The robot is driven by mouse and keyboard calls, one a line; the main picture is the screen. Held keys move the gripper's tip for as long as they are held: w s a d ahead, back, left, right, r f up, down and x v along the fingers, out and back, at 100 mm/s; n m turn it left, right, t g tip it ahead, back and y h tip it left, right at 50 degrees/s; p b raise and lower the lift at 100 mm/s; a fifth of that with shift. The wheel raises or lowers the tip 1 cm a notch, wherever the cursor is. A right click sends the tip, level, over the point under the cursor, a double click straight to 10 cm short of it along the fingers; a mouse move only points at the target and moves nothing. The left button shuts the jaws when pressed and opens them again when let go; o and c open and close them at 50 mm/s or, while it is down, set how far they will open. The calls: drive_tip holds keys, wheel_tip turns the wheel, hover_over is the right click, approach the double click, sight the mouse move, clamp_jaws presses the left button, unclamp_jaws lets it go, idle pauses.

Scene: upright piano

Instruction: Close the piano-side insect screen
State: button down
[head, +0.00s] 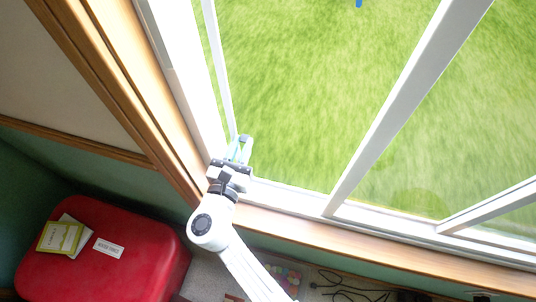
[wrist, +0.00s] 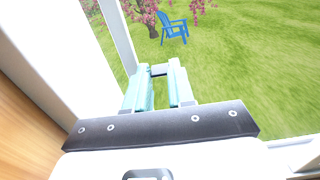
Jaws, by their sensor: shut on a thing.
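The insect screen shows in the head view as a slim white upright bar (head: 219,70) near the left side of the window opening. The same bar appears in the wrist view (wrist: 117,35), left of the fingers. My gripper (head: 242,148) is at the bar's lower end, just above the sill. In the wrist view, the pale teal fingers of my gripper (wrist: 160,76) are close around a small light grey part at their tips, seemingly the screen's handle. The fingers hide most of that part. The screen's mesh cannot be made out.
A white window frame (head: 395,95) and wooden sill (head: 330,239) border the opening. Grass and a blue chair (wrist: 173,28) lie outside. A red case (head: 95,255) with booklets stands lower left. Dark cables (head: 345,288) lie on the floor below the sill.

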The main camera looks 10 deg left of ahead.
drive_tip(key=shift+a+b, duration=0.3)
drive_tip(key=shift+a, duration=1.05)
drive_tip(key=c, duration=1)
unclamp_jaws()
drive_tip(key=shift+a, duration=0.15)
drive_tip(key=shift+o, duration=0.2)
drive_tip(key=shift+s, duration=0.1)
drive_tip(key=s, duration=1)
drive_tip(key=shift+s+a, duration=0.15)
drive_tip(key=shift+s, duration=0.15)
